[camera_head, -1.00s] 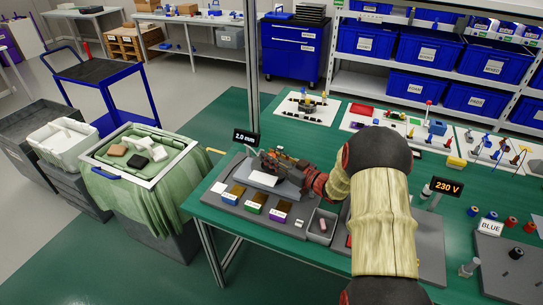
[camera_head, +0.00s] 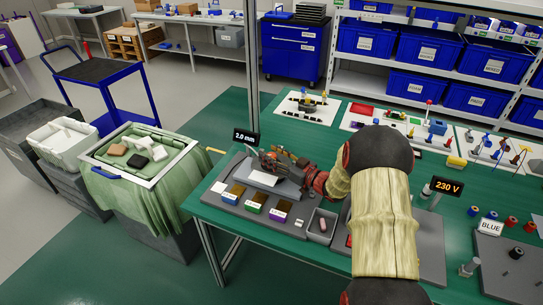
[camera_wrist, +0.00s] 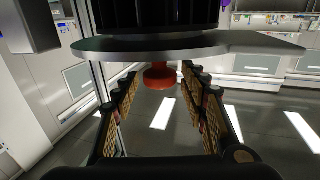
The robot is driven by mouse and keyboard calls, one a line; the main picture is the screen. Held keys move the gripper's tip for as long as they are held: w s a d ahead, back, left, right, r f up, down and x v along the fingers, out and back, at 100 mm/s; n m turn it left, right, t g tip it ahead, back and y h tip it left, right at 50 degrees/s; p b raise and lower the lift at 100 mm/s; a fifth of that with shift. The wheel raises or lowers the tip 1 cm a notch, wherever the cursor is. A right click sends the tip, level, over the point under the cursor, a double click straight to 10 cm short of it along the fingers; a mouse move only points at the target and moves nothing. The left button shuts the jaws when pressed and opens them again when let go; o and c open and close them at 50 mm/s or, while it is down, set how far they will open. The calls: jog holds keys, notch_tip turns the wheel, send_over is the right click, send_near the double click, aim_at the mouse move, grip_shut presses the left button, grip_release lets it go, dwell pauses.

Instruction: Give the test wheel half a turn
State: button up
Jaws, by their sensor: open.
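In the wrist view a red knob-like part (camera_wrist: 159,76) sits under a wide grey disc (camera_wrist: 150,47), with a dark ribbed body (camera_wrist: 155,15) above it. I cannot tell for sure which of these is the test wheel. My gripper (camera_wrist: 163,92) has its two fingers spread, one to each side below the red part, with clear space between them. In the head view my gripper (camera_head: 280,161) is over the grey fixture (camera_head: 262,180) by the "2.0 mm" sign (camera_head: 245,137). The fingers and fixture overlap there, and contact cannot be told.
Coloured labelled blocks (camera_head: 256,205) and a small grey bin (camera_head: 321,226) stand close in front of my gripper. A "230 V" sign (camera_head: 447,187) and several spools (camera_head: 490,215) are to the right. A metal post (camera_head: 252,70) rises behind the bench.

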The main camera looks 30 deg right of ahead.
notch_tip(320, 180, up, 9)
jog(key=shift+r, duration=0.2)
dwell(0.3)
jog(key=shift+o, duration=0.4)
